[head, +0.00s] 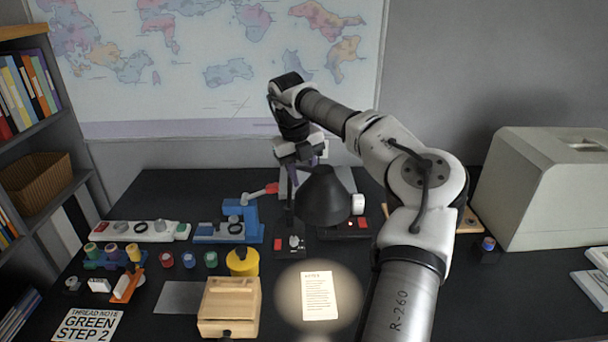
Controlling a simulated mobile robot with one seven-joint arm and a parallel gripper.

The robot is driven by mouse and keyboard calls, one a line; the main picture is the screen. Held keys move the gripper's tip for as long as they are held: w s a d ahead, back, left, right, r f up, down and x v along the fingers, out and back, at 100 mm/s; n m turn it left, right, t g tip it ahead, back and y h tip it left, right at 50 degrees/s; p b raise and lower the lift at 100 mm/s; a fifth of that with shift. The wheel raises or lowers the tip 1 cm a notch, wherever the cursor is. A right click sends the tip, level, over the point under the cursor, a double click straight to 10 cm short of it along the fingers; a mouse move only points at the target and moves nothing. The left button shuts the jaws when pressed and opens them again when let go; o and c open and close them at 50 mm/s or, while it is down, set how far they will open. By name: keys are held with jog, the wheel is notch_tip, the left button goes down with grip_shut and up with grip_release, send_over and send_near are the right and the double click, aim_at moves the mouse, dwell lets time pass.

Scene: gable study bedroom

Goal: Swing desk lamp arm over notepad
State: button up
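The desk lamp has a black conical shade (325,197) that hangs above the dark desk, right of the middle. A dark upright post stands beside it on a small black base (290,244) with a red mark. A round pool of light falls on the desk in front of the shade. The notepad (318,296), a white page with printed lines, lies inside this pool. My gripper (300,158) is behind and above the shade, near the top of the lamp. Its fingertips are small and partly hidden, so I cannot tell its opening or whether it touches the lamp.
A wooden box (230,306) and a yellow container (242,262) stand left of the notepad. A blue device with a red handle (240,220) stands left of the lamp. A large beige case (543,190) is at right. My arm crosses the desk's right half.

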notch_tip(320, 180, up, 13)
jog(key=s+a+b, duration=0.1)
jog(key=a, duration=0.1)
jog(key=shift+a, duration=0.1)
